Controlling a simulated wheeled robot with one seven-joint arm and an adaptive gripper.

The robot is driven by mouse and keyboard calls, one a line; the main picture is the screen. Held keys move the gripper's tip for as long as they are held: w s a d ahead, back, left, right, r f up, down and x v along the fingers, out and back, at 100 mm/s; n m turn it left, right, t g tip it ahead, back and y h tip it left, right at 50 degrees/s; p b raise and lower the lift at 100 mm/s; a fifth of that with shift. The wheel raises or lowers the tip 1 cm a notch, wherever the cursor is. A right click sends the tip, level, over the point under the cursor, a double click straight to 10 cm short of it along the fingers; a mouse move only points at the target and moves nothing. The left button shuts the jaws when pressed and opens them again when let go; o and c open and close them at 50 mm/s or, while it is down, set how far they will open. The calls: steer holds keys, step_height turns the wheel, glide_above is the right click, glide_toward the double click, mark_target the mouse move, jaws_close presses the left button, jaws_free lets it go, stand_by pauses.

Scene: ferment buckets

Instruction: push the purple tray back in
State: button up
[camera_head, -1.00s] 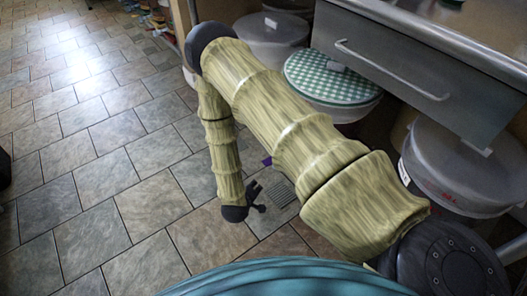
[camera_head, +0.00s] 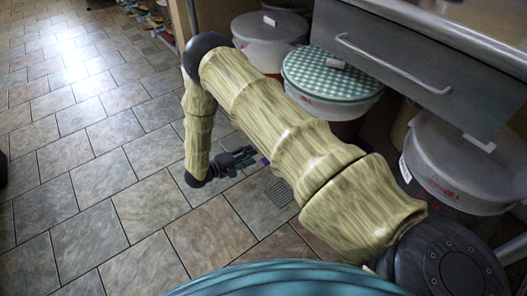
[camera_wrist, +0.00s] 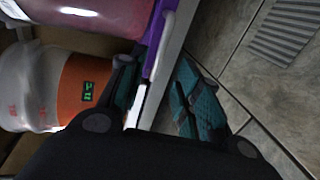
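The purple tray (camera_wrist: 153,42) shows in the wrist view as a narrow purple edge with a pale front strip, running down the middle. In the head view only a small purple bit (camera_head: 265,161) shows beside my arm; the rest is hidden. My gripper (camera_head: 243,158) is low over the floor, pointing right toward that purple bit. In the wrist view my gripper (camera_wrist: 158,85) has its two teal-padded fingers apart, with the tray's edge and pale strip appearing between them. I cannot tell whether they touch. Nothing is held.
An orange-banded white bucket (camera_wrist: 85,90) and a pinkish container (camera_wrist: 100,25) are left of the purple edge. A floor grate (camera_head: 281,191) lies nearby. Lidded buckets (camera_head: 333,75) stand under the counter, below a grey drawer (camera_head: 400,55).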

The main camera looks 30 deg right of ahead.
steer(key=b+x, duration=0.2)
steer(key=x, duration=0.5)
steer(key=shift+d, duration=0.4)
steer(key=shift+w+f, duration=0.1)
steer(key=shift+f, duration=0.05)
jaws_close()
